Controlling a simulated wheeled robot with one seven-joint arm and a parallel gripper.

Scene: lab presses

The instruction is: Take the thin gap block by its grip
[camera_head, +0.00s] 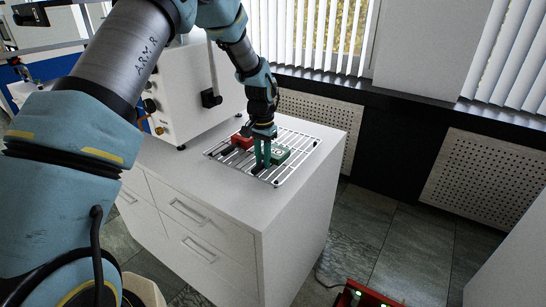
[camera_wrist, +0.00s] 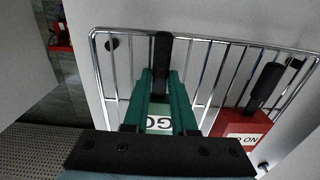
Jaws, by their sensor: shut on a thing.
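The green block (camera_head: 281,155), with a white label, is at the wire rack on the cabinet top. In the wrist view its label (camera_wrist: 159,122) reads GO upside down, and its black grip (camera_wrist: 162,62) points away from my wrist. My gripper (camera_head: 262,166) reaches down from above, its teal fingers on either side of that grip. In the wrist view my gripper (camera_wrist: 162,85) is shut on the grip. The fingers hide part of the block. I cannot tell whether it touches the rack.
A red block (camera_wrist: 238,128) with a white label and black grip (camera_wrist: 265,82) lies close beside the green one. The wire rack (camera_head: 291,171) lies on the white cabinet (camera_head: 290,215). A white machine (camera_head: 188,95) stands behind at left. The cabinet's front corner is clear.

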